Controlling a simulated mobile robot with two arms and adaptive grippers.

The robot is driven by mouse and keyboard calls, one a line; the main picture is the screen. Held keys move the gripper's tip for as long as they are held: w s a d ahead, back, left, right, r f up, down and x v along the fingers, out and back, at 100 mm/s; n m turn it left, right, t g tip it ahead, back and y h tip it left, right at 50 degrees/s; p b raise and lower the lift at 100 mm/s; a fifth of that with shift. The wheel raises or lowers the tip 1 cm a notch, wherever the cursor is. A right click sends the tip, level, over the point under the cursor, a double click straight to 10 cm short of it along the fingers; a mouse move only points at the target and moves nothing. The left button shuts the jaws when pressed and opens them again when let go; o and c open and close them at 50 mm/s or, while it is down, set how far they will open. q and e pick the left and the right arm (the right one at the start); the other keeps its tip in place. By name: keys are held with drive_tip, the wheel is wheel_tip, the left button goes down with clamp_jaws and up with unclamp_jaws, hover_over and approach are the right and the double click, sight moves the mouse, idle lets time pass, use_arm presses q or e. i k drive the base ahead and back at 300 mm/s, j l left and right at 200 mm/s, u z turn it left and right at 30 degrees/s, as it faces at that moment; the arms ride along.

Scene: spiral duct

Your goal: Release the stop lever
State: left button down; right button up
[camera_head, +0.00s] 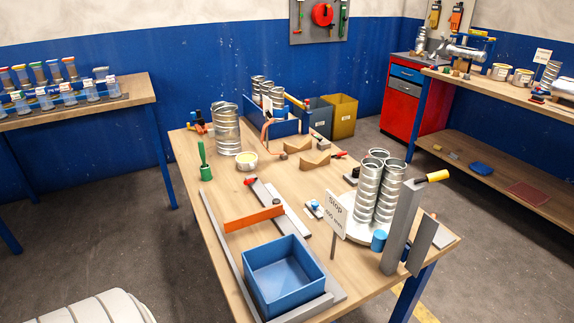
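The blue-legged workbench (228,212) holds a long grey rail (226,250) with an orange bar (254,219) across it. A small lever with a red tip (249,181) sits at the far end of a grey strip behind the bar. A sign (336,213) reading "Stop" and what looks like "400 mm" stands at the bench's front right. A yellow handle (438,176) sticks out from the top of a grey upright post (402,228) there. I cannot tell for sure which of these is the stop lever. Neither of my grippers shows in this view.
A blue open bin (284,272) stands at the bench's near end. Several spiral ducts stand on a round plate (356,228) at right, and another duct (227,130) stands farther back. Side benches line the left and right.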

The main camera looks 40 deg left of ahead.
sight(250, 181)
drive_tip(key=j+z, duration=0.15)
drive_tip(key=j, duration=0.55)
drive_tip(key=j+z, duration=0.1)
drive_tip(key=j, duration=0.6)
drive_tip(key=j+z, duration=0.15)
drive_tip(key=j, duration=0.5)
drive_tip(key=k+j+z, duration=0.15)
drive_tip(key=j, duration=0.55)
drive_tip(key=k+j+z, duration=0.1)
drive_tip(key=j, duration=0.55)
drive_tip(key=k+j, duration=0.1)
drive_tip(key=j, duration=1)
drive_tip(key=k, duration=0.05)
